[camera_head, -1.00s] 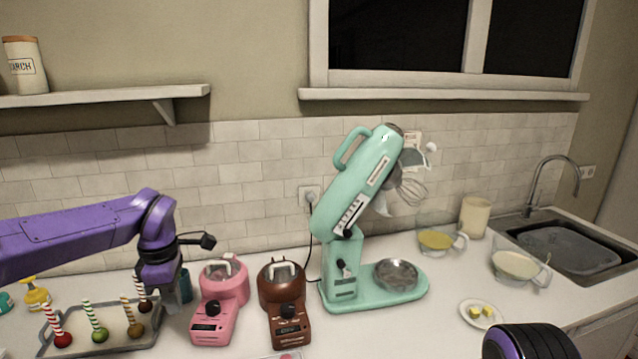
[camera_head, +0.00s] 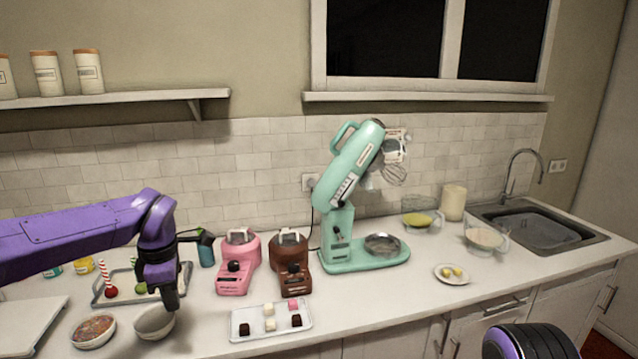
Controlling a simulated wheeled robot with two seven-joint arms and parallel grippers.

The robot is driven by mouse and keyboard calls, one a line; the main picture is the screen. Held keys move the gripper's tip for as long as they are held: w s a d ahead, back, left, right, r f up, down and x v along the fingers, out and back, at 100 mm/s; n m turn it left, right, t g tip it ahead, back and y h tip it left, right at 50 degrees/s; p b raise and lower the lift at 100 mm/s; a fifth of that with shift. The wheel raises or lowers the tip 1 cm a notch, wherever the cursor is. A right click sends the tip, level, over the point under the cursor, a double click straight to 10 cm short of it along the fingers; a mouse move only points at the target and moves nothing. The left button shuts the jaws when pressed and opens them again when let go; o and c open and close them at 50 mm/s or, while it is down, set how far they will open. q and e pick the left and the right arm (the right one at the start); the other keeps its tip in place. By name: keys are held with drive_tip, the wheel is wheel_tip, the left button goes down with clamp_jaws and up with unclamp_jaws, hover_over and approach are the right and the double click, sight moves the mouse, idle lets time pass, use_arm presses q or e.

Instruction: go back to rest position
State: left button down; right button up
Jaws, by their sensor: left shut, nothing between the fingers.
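My left arm comes in from the left, and its left gripper (camera_head: 172,300) points down over the counter, shut and empty. It hangs in front of the tray of cake pops and beside a small white bowl (camera_head: 154,322). Whether it touches the bowl cannot be told. Of my right arm only a dark, purple-ringed part shows at the bottom right edge; the right gripper is out of view.
A pink melter (camera_head: 234,270), a brown melter (camera_head: 293,270) and a mint stand mixer (camera_head: 355,200) stand along the wall. A white tray (camera_head: 285,335) of small sweets lies in front. A cake pop tray (camera_head: 183,283) and a bowl of sprinkles (camera_head: 93,330) are at left. A butter plate (camera_head: 447,277) is right.

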use_arm(q)
drive_tip(key=a+f+t+y+b, duration=0.1)
drive_tip(key=a+f+t+y, duration=0.15)
drive_tip(key=f, duration=0.25)
drive_tip(key=a+f+t+y+b, duration=0.1)
drive_tip(key=a+f+y, duration=0.1)
drive_tip(key=f+y, duration=0.3)
drive_tip(key=s+d+f+m+t+b, duration=0.1)
drive_tip(key=s+f+m+t, duration=0.15)
drive_tip(key=f, duration=0.55)
drive_tip(key=s+d+f+m+t+b, duration=0.1)
drive_tip(key=s+f+m+b, duration=0.2)
drive_tip(key=f, duration=0.6)
drive_tip(key=s+f+m+g+h+b, duration=0.1)
drive_tip(key=s+f+m, duration=0.2)
drive_tip(key=s+f, duration=0.3)
drive_tip(key=s+d+f+m+g+h+b, duration=0.1)
drive_tip(key=s+f+m+h+b, duration=0.1)
drive_tip(key=s+f, duration=0.5)
drive_tip(key=s+d+f+m+g+h+b, duration=0.1)
drive_tip(key=s+f+m, duration=0.4)
drive_tip(key=s, duration=1.1)
wheel_tip(320, 180, down, 2)
drive_tip(key=shift+f+g+b, duration=0.25)
drive_tip(key=shift+g+b, duration=0.15)
drive_tip(key=shift+g, duration=0.2)
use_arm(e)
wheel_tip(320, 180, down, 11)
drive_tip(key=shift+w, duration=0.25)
